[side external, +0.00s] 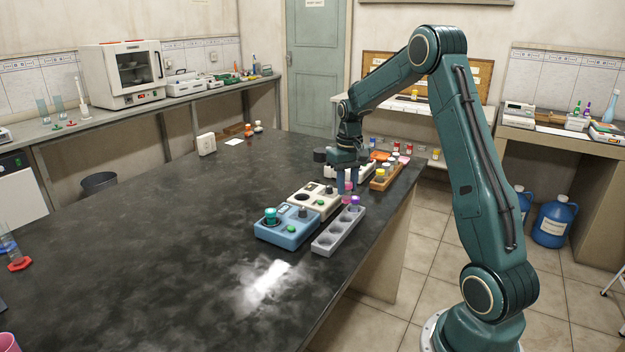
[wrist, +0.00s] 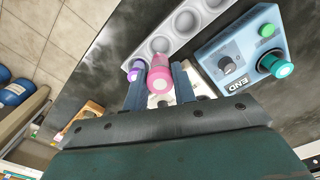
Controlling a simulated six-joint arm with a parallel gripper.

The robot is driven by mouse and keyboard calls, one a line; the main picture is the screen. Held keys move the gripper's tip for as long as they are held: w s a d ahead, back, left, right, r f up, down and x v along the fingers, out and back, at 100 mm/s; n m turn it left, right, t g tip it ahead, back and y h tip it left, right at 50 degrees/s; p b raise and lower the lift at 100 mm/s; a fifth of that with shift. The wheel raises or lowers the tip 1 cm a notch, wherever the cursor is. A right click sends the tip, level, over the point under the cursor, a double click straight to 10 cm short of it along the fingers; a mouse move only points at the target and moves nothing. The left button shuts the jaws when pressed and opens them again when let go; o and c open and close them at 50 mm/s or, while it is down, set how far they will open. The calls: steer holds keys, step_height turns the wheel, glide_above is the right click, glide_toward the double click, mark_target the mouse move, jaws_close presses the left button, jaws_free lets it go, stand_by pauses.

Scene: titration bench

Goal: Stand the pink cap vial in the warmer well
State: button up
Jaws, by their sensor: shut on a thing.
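The pink cap vial (wrist: 159,82) is between the two fingers of my gripper (wrist: 158,90), which is shut on it. In the side view the pink vial (side external: 347,187) shows small between the fingertips (side external: 348,186), just behind the far end of a grey row of wells (side external: 322,243). Whether its bottom touches anything is hidden. A cream device (side external: 327,205) with a dark round part and a green button stands left of my gripper. A blue device (side external: 273,238) with a teal-topped part stands nearer. I cannot tell for certain which part is the warmer well.
A purple-capped vial (side external: 355,201) stands at the far end of the grey row, close beside my gripper; its other wells look empty. A wooden rack (side external: 378,184) with several vials lies behind to the right. The table's right edge is near.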

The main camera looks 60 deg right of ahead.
steer(key=shift+w, duration=0.1)
steer(key=w+d+r+n, duration=0.1)
steer(key=w, duration=1.4)
steer(key=shift+w+d+r+n, duration=0.15)
steer(key=shift+r+n, duration=0.1)
steer(key=shift+n, duration=0.05)
steer(key=shift+f, duration=0.25)
steer(key=shift+f, duration=1.85)
steer(key=shift+f, duration=1.7)
stand_by(1.8)
steer(key=o, duration=0.9)
steer(key=shift+o, duration=0.4)
